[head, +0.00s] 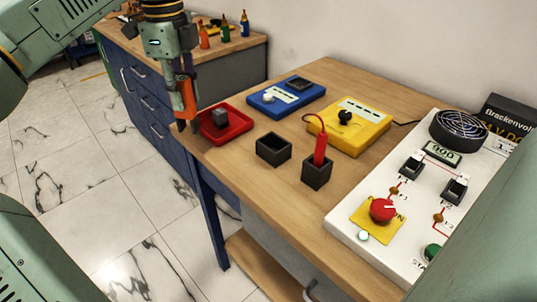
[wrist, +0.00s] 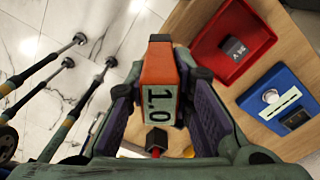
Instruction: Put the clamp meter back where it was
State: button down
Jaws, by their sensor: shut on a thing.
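My gripper (head: 187,122) points down at the left edge of the wooden table, left of the red tray. It is shut on the clamp meter (head: 185,94), an orange and dark tool held upright. In the wrist view the clamp meter (wrist: 160,88) sits between the two fingers, its pale display reading 1.0. An open, empty black holder (head: 273,149) stands on the table to the right of my gripper. A second black holder (head: 317,177) beside it holds a red probe (head: 320,150). The picture does not show where the meter stood before.
Behind stand a blue box (head: 268,107) and a yellow box (head: 372,128) with a red lead. A white panel (head: 345,225) fills the right. Bare wood lies in front of the holders.

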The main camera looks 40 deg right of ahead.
jog(key=s+d+r+m, duration=0.2)
jog(key=s+d+m, duration=0.5)
jog(key=s+d, duration=0.5)
jog(key=shift+w+d+f+p, duration=0.15)
jog(key=shift+w+d+f, duration=0.2)
jog(key=shift+f, duration=1.3)
jog(key=shift+w+d+f+p, duration=0.2)
jog(key=shift+d+f, duration=0.2)
jog(key=shift+f, duration=1.2)
jog(key=shift+w+d+f+p, duration=0.15)
jog(key=shift+w+d+f, duration=0.2)
jog(key=shift+f, duration=1.3)
jog(key=shift+s, duration=0.1)
jog(key=shift+f, duration=0.15)
jog(key=c, duration=1.4)
grip_release()
